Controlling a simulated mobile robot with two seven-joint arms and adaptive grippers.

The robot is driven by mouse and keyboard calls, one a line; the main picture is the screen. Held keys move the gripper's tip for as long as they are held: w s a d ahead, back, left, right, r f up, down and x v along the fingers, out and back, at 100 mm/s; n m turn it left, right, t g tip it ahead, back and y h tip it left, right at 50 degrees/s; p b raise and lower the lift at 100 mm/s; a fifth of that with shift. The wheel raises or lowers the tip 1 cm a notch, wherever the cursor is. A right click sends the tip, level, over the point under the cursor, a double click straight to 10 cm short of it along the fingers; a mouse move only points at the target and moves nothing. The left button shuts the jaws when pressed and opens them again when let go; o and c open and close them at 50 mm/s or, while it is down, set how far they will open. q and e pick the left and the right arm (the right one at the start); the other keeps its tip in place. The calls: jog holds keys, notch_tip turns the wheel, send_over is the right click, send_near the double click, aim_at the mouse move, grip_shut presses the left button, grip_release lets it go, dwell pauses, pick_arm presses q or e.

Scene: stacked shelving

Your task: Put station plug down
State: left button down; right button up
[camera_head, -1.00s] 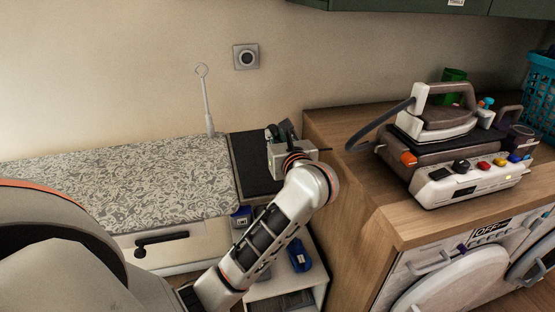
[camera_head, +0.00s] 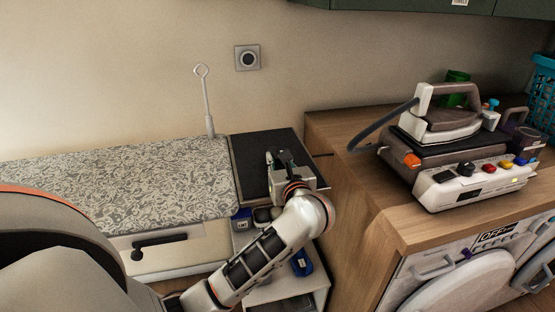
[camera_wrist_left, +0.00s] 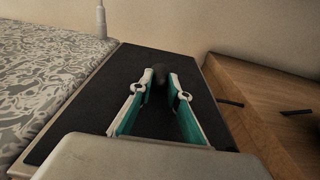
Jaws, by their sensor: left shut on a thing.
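My left gripper (camera_head: 274,158) is over the black pad (camera_head: 255,147) at the right end of the patterned ironing board. In the left wrist view the gripper (camera_wrist_left: 160,80) has its two teal-lined fingers around a small dark thing, which I take to be the station plug (camera_wrist_left: 160,72). It sits between the fingertips, above or on the black pad; I cannot tell if it touches. In the head view the plug is hidden or too small to make out. My right gripper is not in view.
The patterned ironing board (camera_head: 130,180) lies left of the pad. A wooden counter (camera_head: 345,135) stands close on the right, bearing an iron (camera_head: 450,115) on its base station (camera_head: 465,180). A wall socket (camera_head: 247,58) is behind. The pad's far part is clear.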

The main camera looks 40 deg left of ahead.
pick_arm(q)
jog(key=c, duration=1.9)
grip_release()
